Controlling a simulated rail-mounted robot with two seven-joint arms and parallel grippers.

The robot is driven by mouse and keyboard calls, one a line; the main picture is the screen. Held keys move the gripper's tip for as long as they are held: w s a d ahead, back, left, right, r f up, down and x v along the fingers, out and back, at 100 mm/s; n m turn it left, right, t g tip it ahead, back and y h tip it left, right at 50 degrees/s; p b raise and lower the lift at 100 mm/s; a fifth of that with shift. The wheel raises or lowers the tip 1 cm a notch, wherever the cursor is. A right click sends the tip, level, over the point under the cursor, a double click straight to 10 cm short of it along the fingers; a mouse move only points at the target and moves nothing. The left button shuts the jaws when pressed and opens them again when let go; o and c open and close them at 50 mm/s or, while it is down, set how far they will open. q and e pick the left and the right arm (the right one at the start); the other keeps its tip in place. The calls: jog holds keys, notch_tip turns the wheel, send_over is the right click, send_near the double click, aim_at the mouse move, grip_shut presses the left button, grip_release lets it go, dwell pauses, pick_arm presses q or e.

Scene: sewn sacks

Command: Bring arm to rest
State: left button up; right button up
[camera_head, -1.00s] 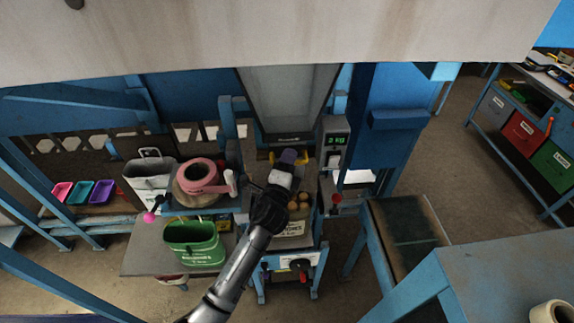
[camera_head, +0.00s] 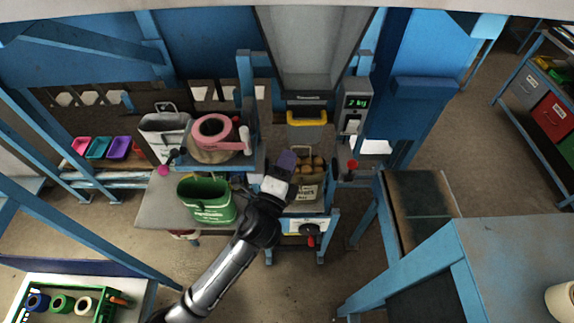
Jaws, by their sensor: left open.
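My left gripper (camera_head: 276,176) is in the middle of the camera_head view, at the end of my arm coming up from the lower left. It is open, and I see nothing held in it. It is in front of the filling stand, overlapping the left side of an open sack (camera_head: 306,190) with round brown items at its top. Whether it touches the sack I cannot tell. My right gripper is not in view.
A green bag (camera_head: 207,200) stands on a grey table left of my arm. A pink tape roll (camera_head: 212,132) sits behind it. A scale display (camera_head: 355,102) and a yellow-edged spout (camera_head: 307,119) are beyond the gripper. A blue-framed bench (camera_head: 510,260) fills the lower right.

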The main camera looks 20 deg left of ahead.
pick_arm(q)
jog(key=shift+s, duration=0.2)
dwell(0.4)
jog(key=s+a+f+n+g+y, duration=0.45)
jog(key=a+n+g, duration=0.2)
jog(key=n, duration=0.85)
jog(key=s+a+f+n+g+p, duration=0.1)
jog(key=s+f+g, duration=0.2)
jog(key=s, duration=0.7)
jog(key=s+a+f+n+g+h+p, duration=0.1)
jog(key=s+a+f+g+p, duration=0.1)
jog(key=s, duration=0.8)
jog(key=s+a+f+n+g+h+p, duration=0.1)
jog(key=s+f+g, duration=0.3)
jog(key=s, duration=0.6)
jog(key=shift+a+f+g+p, duration=0.35)
jog(key=shift+f+p, duration=0.3)
jog(key=shift+f, duration=0.15)
